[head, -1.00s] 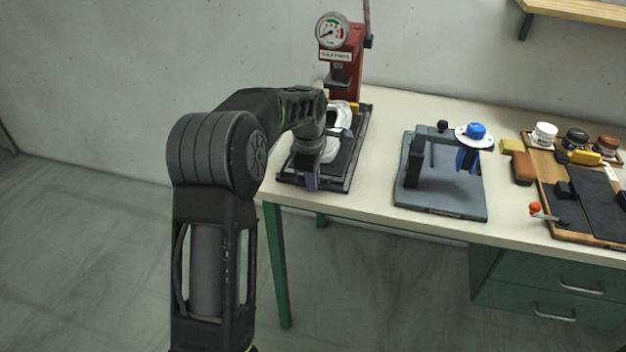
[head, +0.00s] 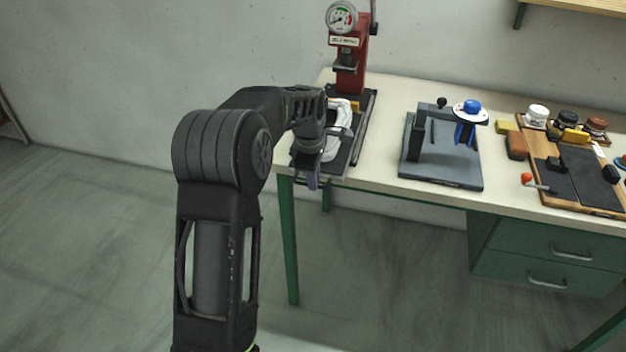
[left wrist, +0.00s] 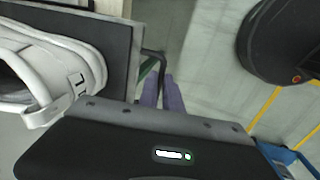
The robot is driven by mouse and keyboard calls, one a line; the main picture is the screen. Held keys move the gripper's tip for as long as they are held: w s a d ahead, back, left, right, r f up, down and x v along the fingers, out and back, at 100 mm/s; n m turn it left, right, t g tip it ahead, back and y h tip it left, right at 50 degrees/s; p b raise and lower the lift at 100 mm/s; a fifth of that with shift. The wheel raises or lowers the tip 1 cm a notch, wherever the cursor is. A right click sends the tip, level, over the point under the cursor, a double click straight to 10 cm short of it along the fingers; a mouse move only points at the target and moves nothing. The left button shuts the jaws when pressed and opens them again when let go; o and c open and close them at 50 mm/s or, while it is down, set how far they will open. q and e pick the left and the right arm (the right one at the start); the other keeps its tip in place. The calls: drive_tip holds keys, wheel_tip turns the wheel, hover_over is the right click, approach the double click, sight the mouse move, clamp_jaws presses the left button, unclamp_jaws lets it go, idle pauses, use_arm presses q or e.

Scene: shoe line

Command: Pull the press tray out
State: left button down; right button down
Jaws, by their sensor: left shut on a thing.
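The press tray (head: 341,166) is a dark, flat board with a pale sneaker (head: 338,117) on it. In the head view it sticks out toward me from the base of the red press (head: 348,52), at the table's front left edge. My left gripper (head: 312,180) is at the tray's front end. In the left wrist view its purple fingers (left wrist: 161,93) are shut on the tray's dark handle (left wrist: 158,62). The tray edge (left wrist: 134,62) and the sneaker (left wrist: 55,68) show beside it. My arm hides part of the tray. My right gripper is not in view.
A grey stand with a blue-topped part (head: 472,107) is right of the press on the table (head: 385,165). Farther right is a wooden board (head: 540,150) with jars and brushes. Green drawers (head: 550,260) are below. The floor left of the table is clear.

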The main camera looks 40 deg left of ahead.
use_arm(q)
drive_tip(key=c, duration=1.5)
unclamp_jaws()
drive_tip(key=shift+s+r, duration=0.1)
drive_tip(key=r, duration=0.2)
drive_tip(key=s+r, duration=0.1)
drive_tip(key=r, duration=0.4)
drive_tip(key=shift+s+d+r+b, duration=0.15)
drive_tip(key=shift+d+r+b, duration=0.05)
drive_tip(key=shift+r+b, duration=0.1)
